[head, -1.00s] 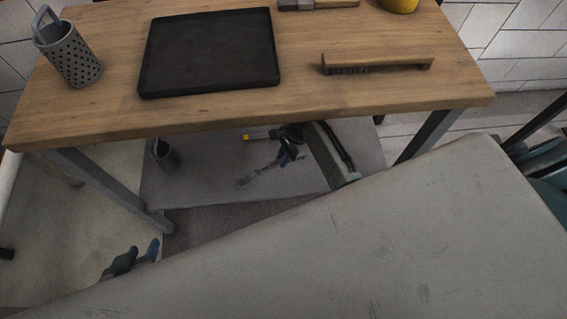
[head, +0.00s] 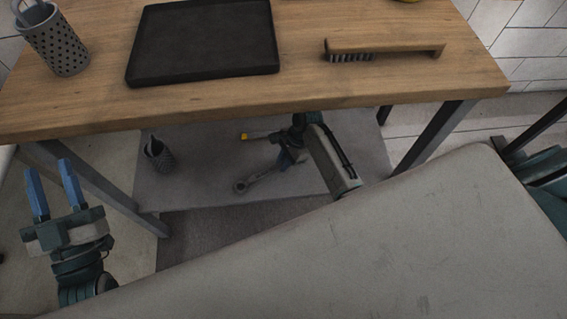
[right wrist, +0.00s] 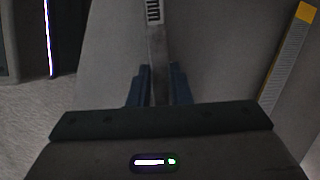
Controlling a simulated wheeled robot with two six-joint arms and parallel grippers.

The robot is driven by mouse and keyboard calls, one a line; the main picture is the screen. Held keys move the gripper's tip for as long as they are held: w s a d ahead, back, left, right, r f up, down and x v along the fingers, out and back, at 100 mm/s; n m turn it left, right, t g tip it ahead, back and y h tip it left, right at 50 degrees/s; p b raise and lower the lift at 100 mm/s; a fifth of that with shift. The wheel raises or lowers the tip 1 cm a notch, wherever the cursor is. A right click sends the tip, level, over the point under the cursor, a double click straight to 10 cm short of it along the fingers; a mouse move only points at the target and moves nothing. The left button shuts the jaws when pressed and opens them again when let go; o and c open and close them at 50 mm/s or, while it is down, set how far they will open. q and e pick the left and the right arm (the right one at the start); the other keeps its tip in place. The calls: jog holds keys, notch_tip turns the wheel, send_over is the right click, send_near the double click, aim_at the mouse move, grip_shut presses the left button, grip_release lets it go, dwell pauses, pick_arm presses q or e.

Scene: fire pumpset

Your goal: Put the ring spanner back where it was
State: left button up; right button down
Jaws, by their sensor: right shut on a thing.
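The ring spanner (head: 262,177) is a grey metal tool, seen in the head view above or on the lower shelf (head: 205,185) under the wooden table. My right gripper (head: 287,161) reaches in under the tabletop and is shut on the spanner's shank. In the right wrist view the spanner's shank (right wrist: 156,45) runs up from between the blue fingers (right wrist: 158,88), and its far end is out of view. Whether the spanner touches the shelf I cannot tell. My left gripper (head: 54,190) is open and empty, left of the table, with its blue fingers pointing up.
On the wooden tabletop (head: 300,90) are a black tray (head: 203,42), a wire brush (head: 385,48) and a perforated holder (head: 56,42). A smaller perforated cup (head: 158,153) stands on the lower shelf. A yellow-ended item (head: 248,136) lies there too. Table legs flank the shelf.

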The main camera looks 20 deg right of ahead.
jog(key=shift+f, duration=0.1)
pick_arm(q)
jog(key=shift+s+r+t+h, duration=0.15)
jog(key=shift+s+r+t, duration=0.1)
jog(key=shift+r+t, duration=0.3)
jog(key=shift+s+r+t+h, duration=0.2)
jog(key=shift+r+t, duration=0.15)
jog(key=shift+r, duration=0.3)
pick_arm(e)
jog(key=shift+f, duration=0.1)
pick_arm(q)
jog(key=shift+w+f, duration=0.1)
jog(key=shift+f, duration=0.1)
pick_arm(e)
jog(key=c, duration=1.3)
grip_release()
jog(key=shift+c, duration=0.2)
